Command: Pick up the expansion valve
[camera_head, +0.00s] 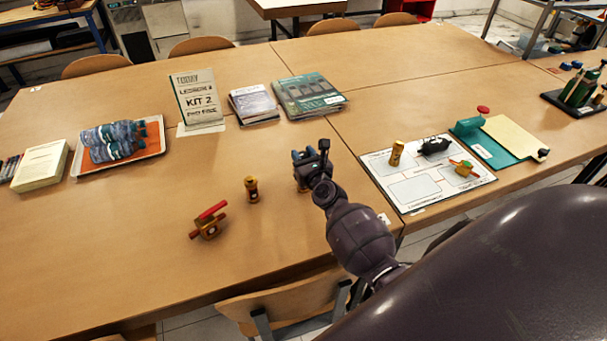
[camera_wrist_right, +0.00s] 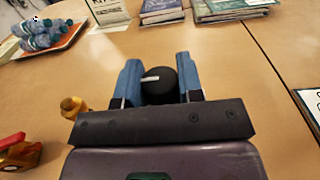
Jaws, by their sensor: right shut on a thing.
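My right gripper (camera_head: 306,156) reaches over the table from the lower right. In the right wrist view, its two blue fingers (camera_wrist_right: 160,85) are closed on a black round-topped part (camera_wrist_right: 161,86) with a small pale mark, standing between them. The part may be the expansion valve; its lower body is hidden by the gripper. In the head view the fingers and wrist largely cover it, and I cannot tell whether it touches the table. My left gripper is in neither view.
A brass fitting (camera_head: 252,188) and a red-handled brass valve (camera_head: 208,221) stand left of the gripper. A white printed board (camera_head: 412,189) with parts lies to the right. Books (camera_head: 308,96), a sign (camera_head: 197,99) and a bottle tray (camera_head: 151,148) stand further back.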

